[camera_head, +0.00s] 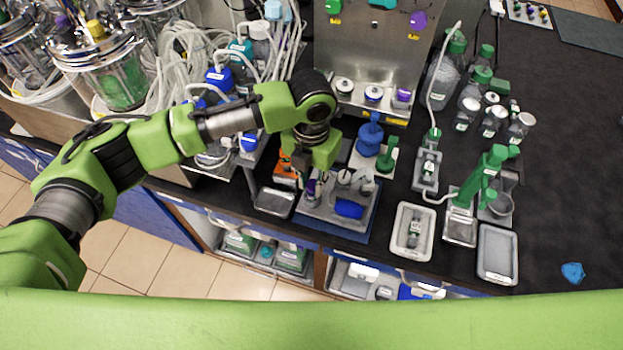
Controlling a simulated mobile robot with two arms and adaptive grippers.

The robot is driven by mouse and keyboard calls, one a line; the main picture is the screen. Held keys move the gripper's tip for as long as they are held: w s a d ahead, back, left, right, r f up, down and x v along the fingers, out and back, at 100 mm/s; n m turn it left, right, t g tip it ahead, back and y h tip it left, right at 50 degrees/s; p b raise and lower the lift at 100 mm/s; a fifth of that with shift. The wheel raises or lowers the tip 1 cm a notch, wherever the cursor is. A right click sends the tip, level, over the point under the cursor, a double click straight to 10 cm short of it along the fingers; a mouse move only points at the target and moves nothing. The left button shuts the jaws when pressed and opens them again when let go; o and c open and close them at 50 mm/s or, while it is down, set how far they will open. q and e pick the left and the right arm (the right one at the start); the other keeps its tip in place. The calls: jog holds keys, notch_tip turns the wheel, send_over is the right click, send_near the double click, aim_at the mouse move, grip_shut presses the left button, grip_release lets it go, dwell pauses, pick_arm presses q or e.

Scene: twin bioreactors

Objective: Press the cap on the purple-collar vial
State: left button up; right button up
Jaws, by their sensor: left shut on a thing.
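My left gripper (313,170) points down over the left part of a grey station with a blue base (369,222). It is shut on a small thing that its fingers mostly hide. A small purple-ringed vial (311,188) shows right below the fingertips, in or on the station; I cannot tell whether the fingers touch it or a cap on it. Another purple-marked small container (402,97) stands on the steel rack's ledge. My right gripper is not in view.
A blue pad (348,209) lies at the station's front. A small grey tray (274,203) is left of it, and a blue bottle-like thing (369,138) stands behind. White trays (412,231) and a green stand (487,178) are to the right. The far right bench is mostly clear.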

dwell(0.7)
pick_arm(q)
jog(key=o, duration=0.8)
jog(key=o, duration=0.5)
jog(key=shift+c, duration=0.2)
jog(key=shift+r+p, duration=0.15)
jog(key=shift+p, duration=0.25)
jog(key=shift+r+p, duration=3.2)
jog(key=shift+r, duration=0.15)
